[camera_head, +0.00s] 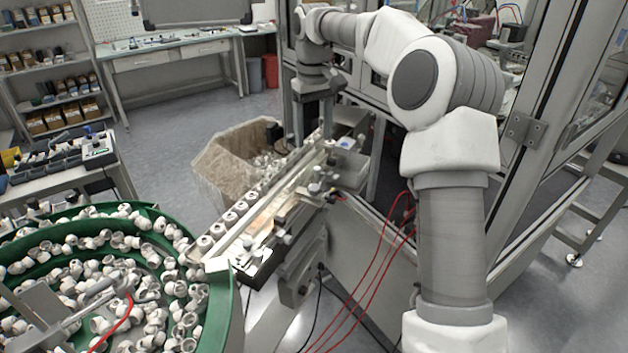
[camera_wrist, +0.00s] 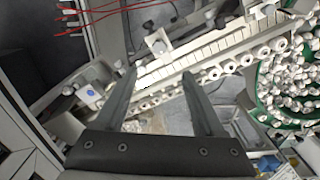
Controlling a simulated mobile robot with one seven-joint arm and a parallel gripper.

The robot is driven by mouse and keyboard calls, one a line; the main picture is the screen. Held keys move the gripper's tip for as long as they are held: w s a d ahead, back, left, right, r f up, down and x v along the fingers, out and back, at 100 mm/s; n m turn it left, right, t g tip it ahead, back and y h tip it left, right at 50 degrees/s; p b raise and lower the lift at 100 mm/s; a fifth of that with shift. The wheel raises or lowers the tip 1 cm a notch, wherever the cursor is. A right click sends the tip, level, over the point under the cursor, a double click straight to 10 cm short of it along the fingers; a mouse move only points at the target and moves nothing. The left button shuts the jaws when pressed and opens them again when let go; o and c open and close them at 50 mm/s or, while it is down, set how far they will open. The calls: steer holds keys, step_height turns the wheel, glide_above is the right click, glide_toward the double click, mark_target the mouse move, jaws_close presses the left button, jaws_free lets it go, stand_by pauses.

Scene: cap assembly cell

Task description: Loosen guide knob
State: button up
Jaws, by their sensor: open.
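My gripper (camera_head: 312,132) points down over the far end of the feed track (camera_head: 262,203) in the head view. In the wrist view my gripper (camera_wrist: 159,74) is open, its two dark fingers spread with nothing held between them. A pale knob-like part (camera_wrist: 158,43) stands beside the track, just beyond the fingertips and apart from them. Small knobs and fittings also line the track's right side in the head view, one pale knob (camera_head: 315,187) near its middle. I cannot tell for sure which one is the guide knob.
A green bowl feeder (camera_head: 222,325) full of white caps stands at the lower left. A large bin (camera_head: 212,172) sits behind the track. Red hoses (camera_head: 372,275) hang at the right, beside the machine frame (camera_head: 530,130). Open floor lies at the back left.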

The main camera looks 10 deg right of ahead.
mark_target(314, 187)
step_height(314, 187, down, 14)
steer(key=shift+f+p, duration=0.1)
steer(key=shift+p, duration=0.25)
jaws_close()
stand_by(0.3)
